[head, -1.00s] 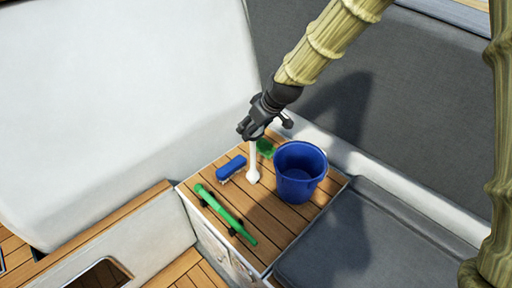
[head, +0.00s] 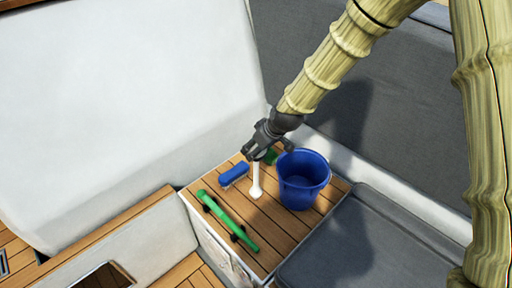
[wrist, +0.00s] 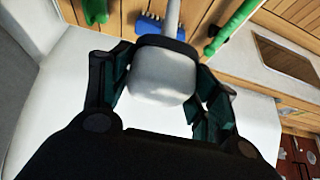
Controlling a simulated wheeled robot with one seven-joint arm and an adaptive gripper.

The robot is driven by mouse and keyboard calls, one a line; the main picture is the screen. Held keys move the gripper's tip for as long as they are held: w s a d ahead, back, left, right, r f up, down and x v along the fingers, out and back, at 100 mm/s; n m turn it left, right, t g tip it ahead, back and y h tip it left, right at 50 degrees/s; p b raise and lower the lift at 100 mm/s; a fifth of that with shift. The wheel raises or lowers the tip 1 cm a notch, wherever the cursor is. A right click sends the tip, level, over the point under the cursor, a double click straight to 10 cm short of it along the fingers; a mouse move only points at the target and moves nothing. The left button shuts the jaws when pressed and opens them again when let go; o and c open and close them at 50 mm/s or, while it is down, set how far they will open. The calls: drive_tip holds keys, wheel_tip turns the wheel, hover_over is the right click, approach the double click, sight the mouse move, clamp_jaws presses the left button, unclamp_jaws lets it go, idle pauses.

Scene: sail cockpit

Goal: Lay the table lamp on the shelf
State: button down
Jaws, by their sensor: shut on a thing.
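The white table lamp (head: 256,181) hangs upright below my gripper (head: 254,152), its slim stem ending in a wider white end low over the slatted wooden top. I cannot tell whether that end touches the wood. In the wrist view the lamp's rounded white block (wrist: 163,75) sits between the fingers of my gripper (wrist: 160,65), which are shut on it. The slatted wooden top (head: 268,232) of the white box looks like the shelf.
A blue brush (head: 234,174) lies left of the lamp and a green handled tool (head: 229,219) lies in front. A blue bucket (head: 303,180) stands close on the right. A green item (head: 270,157) is partly hidden behind. Grey cushions (head: 345,245) flank the box.

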drive_tip(key=shift+f, duration=0.1)
drive_tip(key=shift+c, duration=2)
unclamp_jaws()
